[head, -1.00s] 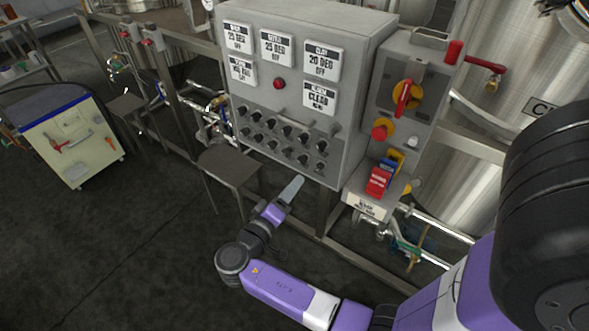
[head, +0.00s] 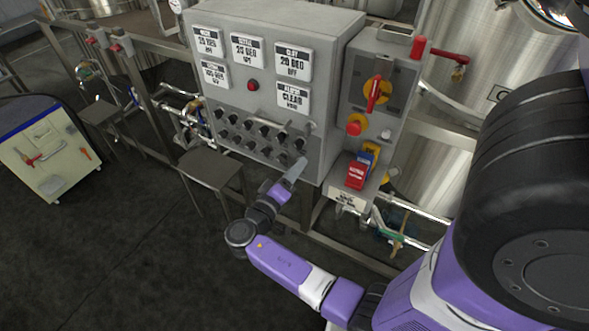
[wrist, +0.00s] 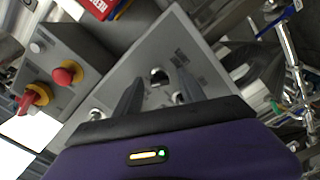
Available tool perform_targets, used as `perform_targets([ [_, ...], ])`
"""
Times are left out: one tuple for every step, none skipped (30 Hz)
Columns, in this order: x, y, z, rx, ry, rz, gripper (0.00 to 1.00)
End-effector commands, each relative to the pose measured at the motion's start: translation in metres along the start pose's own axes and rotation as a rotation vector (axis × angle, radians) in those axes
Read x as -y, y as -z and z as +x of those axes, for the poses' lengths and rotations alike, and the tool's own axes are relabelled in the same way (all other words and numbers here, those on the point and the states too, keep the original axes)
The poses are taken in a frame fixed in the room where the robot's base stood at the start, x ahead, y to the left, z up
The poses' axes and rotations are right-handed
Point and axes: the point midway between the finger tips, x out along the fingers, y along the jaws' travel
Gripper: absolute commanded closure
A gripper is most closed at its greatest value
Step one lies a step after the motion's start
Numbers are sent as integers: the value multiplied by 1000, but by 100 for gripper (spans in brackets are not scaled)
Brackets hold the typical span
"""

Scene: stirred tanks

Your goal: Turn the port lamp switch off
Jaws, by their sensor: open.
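Two rows of small dark switches (head: 262,142) sit on the lower front of the grey control panel (head: 318,85). Their labels are too small to read, so I cannot tell which is the port lamp switch. My gripper (head: 296,170) is at the panel's lower right edge, in front of the lower switch row, and hides part of it. In the wrist view my gripper (wrist: 157,86) is open, its two fingers pointing at the panel. One round switch (wrist: 158,75) shows between the fingertips. I cannot tell whether they touch it.
A side box (head: 391,85) carries a red rotary handle (head: 374,93) and a red button (head: 354,128). Red and blue padlock-like items (head: 357,174) sit on a shelf below. A small steel table (head: 210,168) stands left. Pipes run below right.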

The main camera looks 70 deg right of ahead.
Motion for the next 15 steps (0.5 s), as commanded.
perform_targets([
  [0,0,0,0,0,0,53],
  [0,0,0,0,0,0,53],
  [0,0,0,0,0,0,53],
  [0,0,0,0,0,0,57],
  [0,0,0,0,0,0,63],
  [0,0,0,0,0,0,70],
  [0,0,0,0,0,0,76],
  [0,0,0,0,0,0,82],
  [0,0,0,0,0,0,90],
  [0,0,0,0,0,0,96],
  [0,0,0,0,0,0,100],
  [0,0,0,0,0,0,100],
  [0,0,0,0,0,0,100],
  [0,0,0,0,0,0,100],
  [0,0,-1,-1,1,-1,100],
])
